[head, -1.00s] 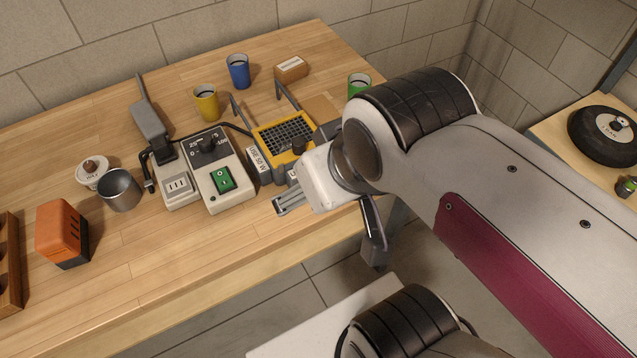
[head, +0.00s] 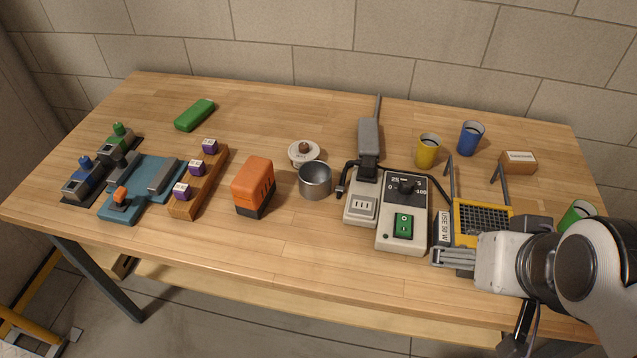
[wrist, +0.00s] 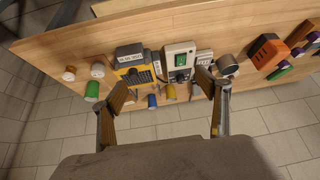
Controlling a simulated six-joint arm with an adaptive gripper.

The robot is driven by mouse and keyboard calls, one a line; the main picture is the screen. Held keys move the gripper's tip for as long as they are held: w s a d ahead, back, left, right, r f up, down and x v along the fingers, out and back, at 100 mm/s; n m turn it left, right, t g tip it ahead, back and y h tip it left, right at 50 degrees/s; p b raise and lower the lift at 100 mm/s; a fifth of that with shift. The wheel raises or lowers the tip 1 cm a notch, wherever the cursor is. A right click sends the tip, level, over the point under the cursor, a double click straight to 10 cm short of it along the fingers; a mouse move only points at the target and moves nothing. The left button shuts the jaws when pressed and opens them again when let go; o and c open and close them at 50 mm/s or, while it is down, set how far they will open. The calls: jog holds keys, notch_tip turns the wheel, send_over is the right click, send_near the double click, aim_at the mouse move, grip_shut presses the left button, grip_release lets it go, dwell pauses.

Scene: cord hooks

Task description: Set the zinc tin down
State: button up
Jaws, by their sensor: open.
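The zinc tin (head: 315,181), a plain grey metal cup, stands upright on the wooden table (head: 300,265), between an orange block and a grey-white control box. It also shows in the wrist view (wrist: 227,66), beyond the right finger. My gripper (head: 453,258) is at the right, near the front of the yellow-framed device, well to the right of the tin. In the wrist view my gripper (wrist: 163,88) has its two fingers wide apart with nothing held between them.
A white lidded dish (head: 304,152) sits just behind the tin. The orange block (head: 253,184) is to its left and the control box (head: 403,225) to its right. Yellow (head: 427,151) and blue (head: 471,138) cups stand behind. Table in front of the tin is clear.

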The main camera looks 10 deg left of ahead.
jog(key=w+a+f+n+t+y, duration=0.1)
jog(key=w+a+f, duration=0.1)
jog(key=w+a, duration=0.6)
jog(key=n+t+y, duration=0.3)
jog(key=t, duration=0.2)
send_near(312, 170)
jog(key=shift+s+d+r, duration=0.6)
jog(key=shift+d+r, duration=0.2)
jog(key=shift+r, duration=0.1)
jog(key=shift+a+f+y, duration=0.4)
jog(key=shift+a, duration=0.05)
jog(key=shift+x, duration=1.25)
jog(key=shift+w+f, duration=0.1)
jog(key=shift+f, duration=0.05)
jog(key=shift+f+x, duration=0.2)
jog(key=shift+x, duration=2.2)
